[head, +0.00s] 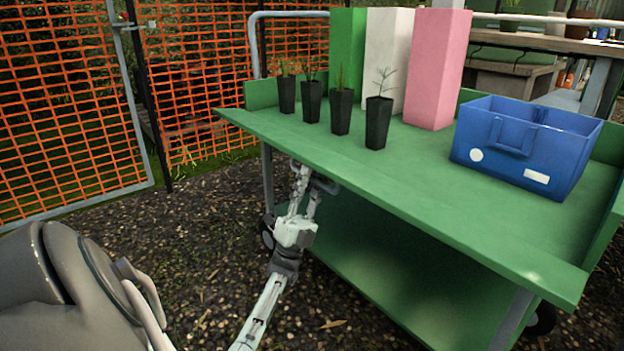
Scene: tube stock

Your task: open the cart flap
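The green cart (440,317) stands at the right. Its front flap (400,195) is folded outward and lies nearly level with the top deck, its long edge facing me. My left gripper (308,180) is below the flap's edge, toward the cart's left end, pointing up. Its two fingers look apart with nothing between them. The fingertips are close under the flap; I cannot tell whether they touch it. My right gripper is not in view.
Several black pots with seedlings (377,122), green, white and pink (438,70) boxes and a blue crate (525,145) stand on the deck. An orange mesh fence (65,120) is at the left. Open gravel (215,240) lies left of the cart.

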